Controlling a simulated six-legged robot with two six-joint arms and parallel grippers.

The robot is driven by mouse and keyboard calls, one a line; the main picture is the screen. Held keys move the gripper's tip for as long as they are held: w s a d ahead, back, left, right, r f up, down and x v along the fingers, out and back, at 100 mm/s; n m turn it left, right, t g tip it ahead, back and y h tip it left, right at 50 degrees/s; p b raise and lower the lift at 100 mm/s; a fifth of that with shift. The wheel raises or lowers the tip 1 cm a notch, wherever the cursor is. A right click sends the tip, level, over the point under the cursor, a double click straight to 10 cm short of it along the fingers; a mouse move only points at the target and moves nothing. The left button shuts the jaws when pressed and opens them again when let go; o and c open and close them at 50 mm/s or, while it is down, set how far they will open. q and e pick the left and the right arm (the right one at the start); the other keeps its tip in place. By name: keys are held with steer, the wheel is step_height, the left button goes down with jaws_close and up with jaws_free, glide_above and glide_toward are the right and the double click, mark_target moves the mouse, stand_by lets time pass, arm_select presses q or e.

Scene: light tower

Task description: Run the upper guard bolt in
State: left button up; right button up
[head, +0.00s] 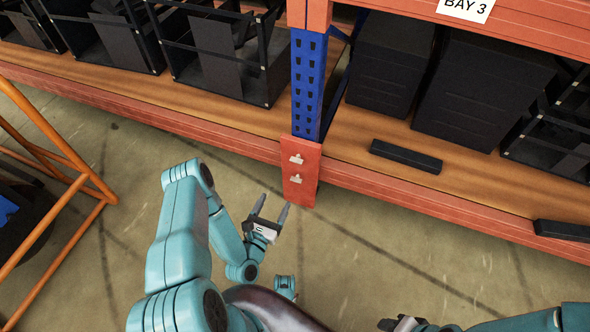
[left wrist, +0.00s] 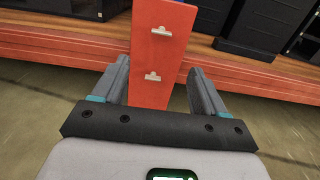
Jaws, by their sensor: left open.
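The upper guard bolt (head: 296,159) is a pale, winged piece on the red guard plate (head: 290,197) at the foot of the blue upright. It also shows in the left wrist view (left wrist: 161,31). The lower bolt (head: 296,179) sits below it and shows in the left wrist view (left wrist: 153,76). My left gripper (head: 273,209) is open and empty, in front of and below the plate. In the left wrist view its fingers (left wrist: 157,83) flank the plate's lower part, pointing at it. My right gripper (head: 396,323) shows only partly at the bottom edge; its jaws are unclear.
The blue rack upright (head: 307,85) rises behind the plate. Orange shelf beams (head: 220,135) run left and right, with black crates (head: 225,65) and a dark bar (head: 405,156) on the boards. An orange frame (head: 75,160) stands at left. The floor in front is clear.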

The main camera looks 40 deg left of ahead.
mark_target(297, 159)
arm_select(q)
steer(key=b+x, duration=1.1)
steer(key=x, duration=0.5)
steer(key=shift+d, duration=0.2)
arm_select(e)
steer(key=w+d+f+t, duration=0.1)
steer(key=w+f, duration=0.4)
steer(key=f, duration=0.6)
steer(key=shift+w+d+f+t+h, duration=0.3)
steer(key=shift+d+t, duration=0.1)
steer(key=shift+t, duration=0.2)
arm_select(q)
steer(key=c, duration=1.1)
